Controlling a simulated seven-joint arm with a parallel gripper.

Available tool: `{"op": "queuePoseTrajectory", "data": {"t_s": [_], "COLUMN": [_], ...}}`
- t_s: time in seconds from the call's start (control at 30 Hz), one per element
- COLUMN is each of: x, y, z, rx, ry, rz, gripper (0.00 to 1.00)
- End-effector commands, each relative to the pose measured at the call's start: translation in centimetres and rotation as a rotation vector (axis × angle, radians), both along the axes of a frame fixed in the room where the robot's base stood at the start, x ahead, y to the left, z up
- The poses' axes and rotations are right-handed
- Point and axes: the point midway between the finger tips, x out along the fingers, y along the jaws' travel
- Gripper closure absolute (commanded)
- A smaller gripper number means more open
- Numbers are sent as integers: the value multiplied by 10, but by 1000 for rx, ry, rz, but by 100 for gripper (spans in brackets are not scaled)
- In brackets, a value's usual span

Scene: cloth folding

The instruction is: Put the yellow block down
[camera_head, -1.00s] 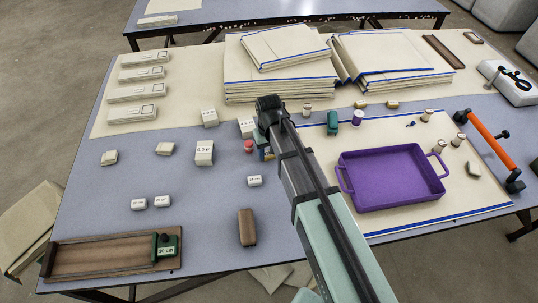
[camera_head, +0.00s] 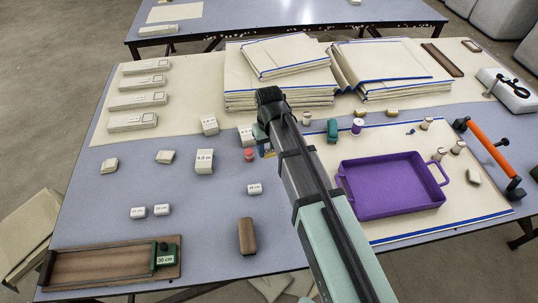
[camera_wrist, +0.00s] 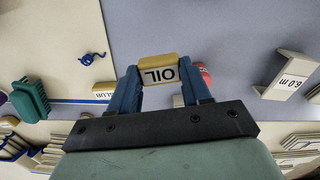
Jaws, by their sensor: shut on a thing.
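The yellow block (camera_wrist: 158,60), with a white face reading OIL, sits between the two blue fingers of my gripper (camera_wrist: 160,80) in the wrist view. My gripper is shut on it. In the head view my gripper (camera_head: 266,151) is just right of a small red cylinder (camera_head: 249,155), over the grey-blue tabletop, and only a sliver of the block shows. The red cylinder is partly hidden behind a finger in the wrist view (camera_wrist: 205,74). I cannot tell whether the block touches the table.
A purple tray (camera_head: 378,208) lies at right on a cream cloth. Folded cloth stacks (camera_head: 282,97) are behind. A brown block (camera_head: 247,237) lies in front. Open tabletop lies at left centre.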

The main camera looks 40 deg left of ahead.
Motion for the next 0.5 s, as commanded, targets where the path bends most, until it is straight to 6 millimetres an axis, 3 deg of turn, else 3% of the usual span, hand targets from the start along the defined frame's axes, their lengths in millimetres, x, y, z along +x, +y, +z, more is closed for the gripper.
{"op": "queuePoseTrajectory", "data": {"t_s": [0.2, 0.5], "x": [0, 0], "y": [0, 0], "z": [28, 41], "rx": [1, 0], "ry": [-1, 0], "rz": [0, 0], "gripper": [81, 81]}}
